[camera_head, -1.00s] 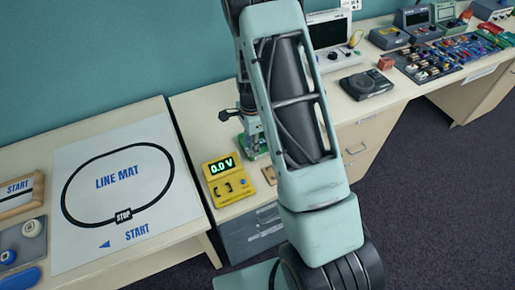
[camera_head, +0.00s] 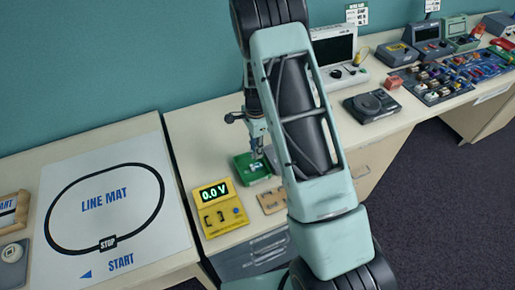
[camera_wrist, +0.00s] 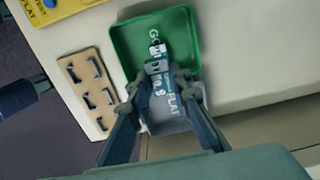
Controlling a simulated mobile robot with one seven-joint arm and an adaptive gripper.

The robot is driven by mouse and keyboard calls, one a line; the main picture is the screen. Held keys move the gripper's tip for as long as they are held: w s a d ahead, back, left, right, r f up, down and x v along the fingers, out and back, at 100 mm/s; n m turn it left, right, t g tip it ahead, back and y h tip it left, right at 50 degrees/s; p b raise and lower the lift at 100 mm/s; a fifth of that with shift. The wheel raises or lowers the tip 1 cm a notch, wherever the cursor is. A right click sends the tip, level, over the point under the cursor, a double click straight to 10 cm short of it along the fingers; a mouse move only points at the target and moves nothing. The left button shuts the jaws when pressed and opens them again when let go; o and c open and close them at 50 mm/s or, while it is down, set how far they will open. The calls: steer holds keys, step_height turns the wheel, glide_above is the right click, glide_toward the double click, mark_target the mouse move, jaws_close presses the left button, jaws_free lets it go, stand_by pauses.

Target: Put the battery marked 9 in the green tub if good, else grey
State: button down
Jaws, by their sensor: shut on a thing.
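My gripper (camera_wrist: 163,84) is shut on a small battery (camera_wrist: 158,66) with pale lettering; what looks like a 9 shows near its lower end. In the wrist view the battery is over the green tub (camera_wrist: 122,42), whose floor carries partly hidden lettering starting "Go". The grey tub (camera_wrist: 172,126), lettered FLAT, lies just below it, partly behind my fingers. In the head view my gripper (camera_head: 257,154) points down over the green tub (camera_head: 241,174); I cannot tell whether the battery touches its floor. The yellow meter (camera_head: 228,224) reads 0.0 V.
A wooden slotted holder (camera_wrist: 74,68) lies left of the tubs, with several dark slots. The line mat (camera_head: 110,225) covers the left table. A dark box with a round dial (camera_head: 374,107) and other instruments stand to the right. Bare tabletop lies right of the green tub.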

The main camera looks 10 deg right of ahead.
steer(key=shift+f+b, duration=1.25)
steer(key=shift+f, duration=1.5)
steer(key=c, duration=1.7)
jaws_free()
steer(key=shift+r, duration=0.1)
step_height(320, 180, up, 12)
steer(key=shift+f, duration=0.1)
